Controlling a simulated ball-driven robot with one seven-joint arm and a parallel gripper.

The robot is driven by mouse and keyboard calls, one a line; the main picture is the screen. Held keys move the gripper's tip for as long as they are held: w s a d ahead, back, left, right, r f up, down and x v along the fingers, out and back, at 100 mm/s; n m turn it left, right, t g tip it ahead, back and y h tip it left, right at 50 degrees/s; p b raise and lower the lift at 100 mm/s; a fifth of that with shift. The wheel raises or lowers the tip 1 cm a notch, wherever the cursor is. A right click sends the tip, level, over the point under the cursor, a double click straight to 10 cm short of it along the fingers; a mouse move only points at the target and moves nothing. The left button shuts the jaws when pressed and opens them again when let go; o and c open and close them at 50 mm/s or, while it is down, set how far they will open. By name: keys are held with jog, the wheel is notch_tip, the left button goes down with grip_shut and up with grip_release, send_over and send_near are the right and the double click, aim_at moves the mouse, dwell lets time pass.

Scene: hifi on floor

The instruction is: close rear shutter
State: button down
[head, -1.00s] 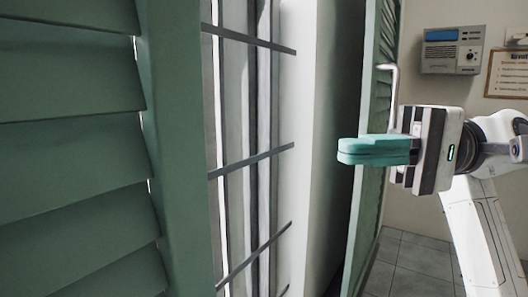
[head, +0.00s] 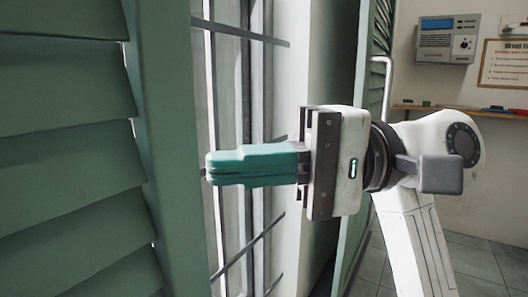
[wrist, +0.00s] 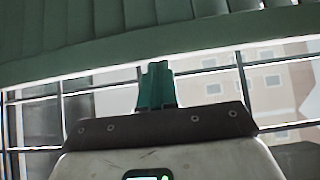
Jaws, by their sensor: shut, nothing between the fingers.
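A green louvred shutter (head: 65,150) fills the left of the head view, close to the camera. It also spans the top of the wrist view (wrist: 120,35). A second green shutter (head: 372,150) stands open, seen nearly edge-on behind my gripper, with a metal handle (head: 387,85) on it. I cannot tell which one is the rear shutter. My gripper (head: 212,168) is shut and empty, its teal fingers pointing left at the near shutter's edge. In the wrist view the fingertips (wrist: 156,68) show just below the shutter's edge; I cannot tell whether they touch.
A barred window (head: 255,90) lies between the two shutters, with dark horizontal bars behind my gripper. A grey wall panel (head: 447,38), a notice (head: 505,65) and a narrow shelf (head: 460,110) are on the right wall. Tiled floor (head: 490,262) shows at lower right.

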aim_at(36, 249)
jog(key=shift+s, duration=0.1)
jog(key=s+a+b, duration=0.1)
jog(key=s+a, duration=0.1)
jog(key=s, duration=0.1)
jog(key=s+a+b, duration=0.2)
jog(key=s+a, duration=0.1)
jog(key=s+a+b, duration=0.2)
jog(key=s, duration=0.1)
jog(key=shift+s+a, duration=0.2)
jog(key=shift+s, duration=0.05)
jog(key=shift+s, duration=0.1)
